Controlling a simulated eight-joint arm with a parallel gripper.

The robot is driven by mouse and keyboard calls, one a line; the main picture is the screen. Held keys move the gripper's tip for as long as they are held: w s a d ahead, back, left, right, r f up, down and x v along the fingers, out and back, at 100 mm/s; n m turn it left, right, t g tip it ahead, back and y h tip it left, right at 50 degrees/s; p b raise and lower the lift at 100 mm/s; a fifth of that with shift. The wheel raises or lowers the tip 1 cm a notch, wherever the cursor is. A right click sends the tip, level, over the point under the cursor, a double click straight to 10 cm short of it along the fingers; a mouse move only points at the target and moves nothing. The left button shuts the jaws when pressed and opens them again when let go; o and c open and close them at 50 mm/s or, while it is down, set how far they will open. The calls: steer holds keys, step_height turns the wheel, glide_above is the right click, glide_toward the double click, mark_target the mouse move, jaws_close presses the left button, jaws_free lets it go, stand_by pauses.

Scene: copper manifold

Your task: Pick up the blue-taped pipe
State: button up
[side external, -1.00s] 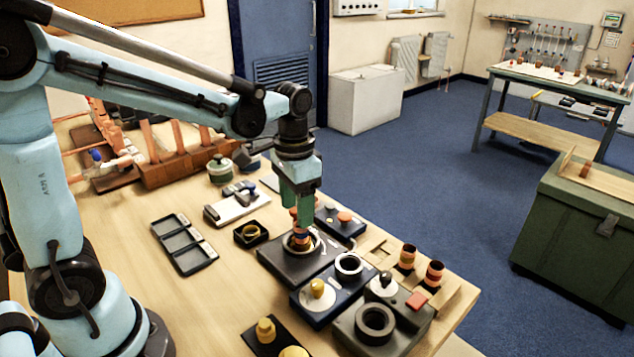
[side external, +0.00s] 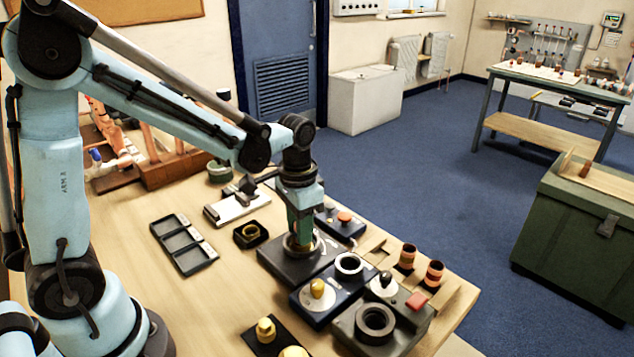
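My gripper (side external: 300,238) points straight down at a dark square station with a round metal-rimmed socket (side external: 283,263). Its green fingers reach into the socket area and hide what stands there. I cannot tell whether the fingers are open or shut. Two short copper pieces with darker bands, one (side external: 407,257) and another (side external: 434,272), stand upright on the wooden strip at the table's right edge. I cannot make out blue tape on either. A copper pipe assembly with a small blue part (side external: 95,155) is at the back left, partly behind my arm.
Close around the socket station are a box with an orange button (side external: 344,217), a dark block with a ring and yellow knob (side external: 318,288), and a grey block with a black ring (side external: 375,322). An empty three-compartment tray (side external: 184,245) lies left.

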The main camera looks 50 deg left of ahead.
jaws_close()
steer(key=shift+r, duration=0.15)
